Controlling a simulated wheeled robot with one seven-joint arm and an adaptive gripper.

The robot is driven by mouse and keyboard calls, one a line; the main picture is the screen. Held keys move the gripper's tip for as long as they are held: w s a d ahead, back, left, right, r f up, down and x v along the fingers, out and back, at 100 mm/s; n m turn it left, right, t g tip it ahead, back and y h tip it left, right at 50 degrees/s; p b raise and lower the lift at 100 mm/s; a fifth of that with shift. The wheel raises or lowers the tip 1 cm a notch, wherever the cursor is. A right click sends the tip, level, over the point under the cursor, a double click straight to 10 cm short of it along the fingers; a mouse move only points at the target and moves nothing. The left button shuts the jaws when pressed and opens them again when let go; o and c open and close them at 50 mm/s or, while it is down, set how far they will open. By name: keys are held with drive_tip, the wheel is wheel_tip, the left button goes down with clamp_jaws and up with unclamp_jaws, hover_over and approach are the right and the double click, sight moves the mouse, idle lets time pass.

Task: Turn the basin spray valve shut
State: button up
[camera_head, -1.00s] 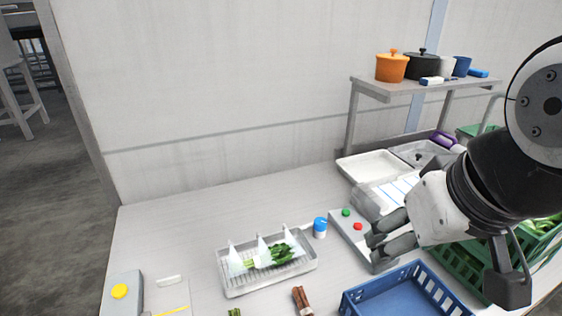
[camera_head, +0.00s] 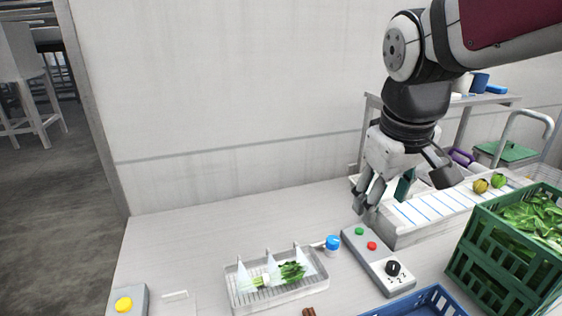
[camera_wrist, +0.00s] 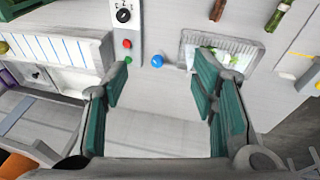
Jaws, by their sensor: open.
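A blue round knob (camera_head: 333,243) on a white body, with a thin stem to its left, stands beside the wash basin (camera_head: 238,296); it looks like the spray valve. The shallow grey basin holds leafy greens and clear pointed spray shapes. My gripper (camera_head: 381,200) is open and empty, above the counter behind the control box, up and right of the knob and apart from it. In the wrist view, the knob (camera_wrist: 157,61) lies between the lines of the open green-padded fingers (camera_wrist: 161,84), beyond their tips. The basin (camera_wrist: 188,43) is to its right there.
The control box (camera_head: 378,262) with green and red buttons and a black dial stands right of the knob. The rear counter is clear.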

drive_tip(key=w+f+n+g+b, duration=0.1)
drive_tip(key=w+f+n, duration=0.15)
drive_tip(key=w, duration=0.35)
drive_tip(key=w+f+n+g, duration=0.1)
drive_tip(key=w+f, duration=0.3)
drive_tip(key=w, duration=0.2)
drive_tip(key=n+g+y, duration=0.1)
drive_tip(key=n, duration=0.1)
approach(333, 239)
wheel_tip(333, 239, down, 9)
drive_tip(key=shift+r, duration=0.1)
drive_tip(key=shift+c, duration=0.6)
drive_tip(key=c, duration=1)
